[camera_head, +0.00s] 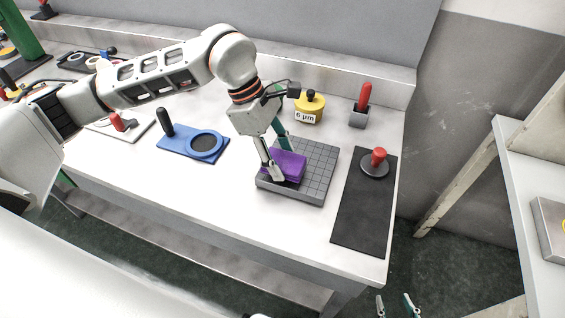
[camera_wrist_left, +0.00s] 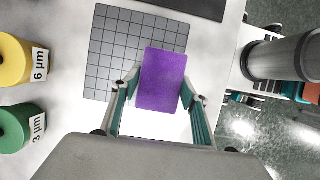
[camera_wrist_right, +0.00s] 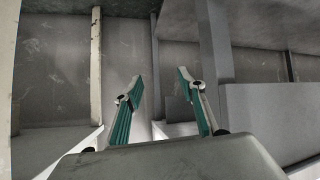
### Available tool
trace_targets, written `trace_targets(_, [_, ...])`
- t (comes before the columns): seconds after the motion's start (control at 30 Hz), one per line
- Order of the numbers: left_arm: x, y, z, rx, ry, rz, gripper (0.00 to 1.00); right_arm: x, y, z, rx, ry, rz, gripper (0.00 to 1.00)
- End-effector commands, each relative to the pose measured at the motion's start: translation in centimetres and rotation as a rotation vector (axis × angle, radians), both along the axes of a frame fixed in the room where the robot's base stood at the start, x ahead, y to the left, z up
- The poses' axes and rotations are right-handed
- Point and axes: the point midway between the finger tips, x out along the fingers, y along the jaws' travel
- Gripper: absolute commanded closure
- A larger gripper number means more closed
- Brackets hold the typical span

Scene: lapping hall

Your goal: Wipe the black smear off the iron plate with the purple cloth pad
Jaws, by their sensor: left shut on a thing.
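The grey gridded iron plate (camera_head: 316,168) lies on the white bench, right of its middle. My left gripper (camera_head: 276,164) is shut on the purple cloth pad (camera_head: 290,165), over the left part of the plate. In the left wrist view the pad (camera_wrist_left: 163,78) sits between the fingers (camera_wrist_left: 158,95) and covers part of the plate (camera_wrist_left: 112,50). I cannot tell whether the pad touches the plate. No black smear shows on the visible part of the plate; the pad and gripper hide the rest. My right gripper (camera_wrist_right: 158,88) is open and empty, below the bench's right end in the head view (camera_head: 396,304).
A black mat (camera_head: 362,215) with a red-knobbed disc (camera_head: 376,163) lies right of the plate. Behind stand a yellow 6 µm jar (camera_head: 309,106) and a red-handled tool in a grey block (camera_head: 360,110). A blue holder (camera_head: 190,143) lies to the left. Bare bench lies in front.

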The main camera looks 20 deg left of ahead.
Motion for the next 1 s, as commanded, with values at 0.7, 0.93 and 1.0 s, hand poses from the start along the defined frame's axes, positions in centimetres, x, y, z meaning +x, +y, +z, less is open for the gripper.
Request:
trace_targets(0.7, [-0.2, 0.3, 6.0, -0.001, 0.0, 0.015, 0.73, 0.3, -0.3, 3.1, 0.005, -0.007, -0.001, 0.6])
trace_targets(0.93, [-0.2, 0.3, 5.9, -0.001, 0.001, 0.016, 0.73, 0.4, -0.2, 3.2, 0.006, -0.009, -0.001, 0.6])
trace_targets(1.0, [-0.2, 0.3, 5.9, -0.001, 0.001, 0.016, 0.73, 0.4, -0.2, 3.2, 0.007, -0.01, -0.001, 0.6])
